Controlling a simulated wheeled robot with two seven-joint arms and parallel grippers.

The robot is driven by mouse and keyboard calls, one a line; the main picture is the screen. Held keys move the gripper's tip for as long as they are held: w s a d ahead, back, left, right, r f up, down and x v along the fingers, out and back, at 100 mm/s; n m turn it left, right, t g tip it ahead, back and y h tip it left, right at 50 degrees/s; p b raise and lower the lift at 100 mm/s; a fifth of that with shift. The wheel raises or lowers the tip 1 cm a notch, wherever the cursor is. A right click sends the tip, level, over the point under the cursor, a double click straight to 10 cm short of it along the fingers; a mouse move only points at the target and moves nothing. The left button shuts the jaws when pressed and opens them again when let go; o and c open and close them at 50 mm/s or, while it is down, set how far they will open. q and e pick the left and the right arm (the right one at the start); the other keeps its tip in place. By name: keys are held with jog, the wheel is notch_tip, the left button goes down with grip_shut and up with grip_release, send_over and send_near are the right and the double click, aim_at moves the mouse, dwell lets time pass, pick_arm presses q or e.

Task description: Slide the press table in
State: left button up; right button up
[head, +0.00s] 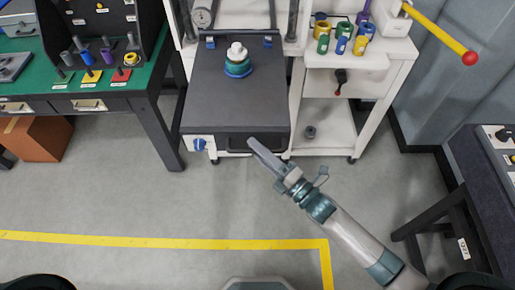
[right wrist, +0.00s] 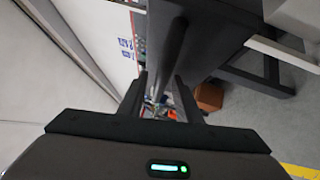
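The press table (head: 230,110) is a dark grey slab at the top middle of the head view, on a white frame. A stacked part (head: 237,62) in white, green and blue sits on it. A dark handle bar (head: 232,146) runs along its front; the bar also shows in the right wrist view (right wrist: 174,42). My right gripper (head: 252,143) is at the right part of this front edge. In the right wrist view its fingers (right wrist: 160,98) stand apart, with the bar in line with the gap; I cannot tell whether they touch it. My left gripper is not in view.
A green-topped bench (head: 130,92) stands left of the press. A white shelf unit (head: 375,85) with coloured parts (head: 341,44) and a yellow lever (head: 440,35) is at right. A dark console (head: 485,170) is at far right. Floor in front is clear, with yellow tape (head: 170,241).

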jog(key=shift+c, duration=0.7)
grip_shut()
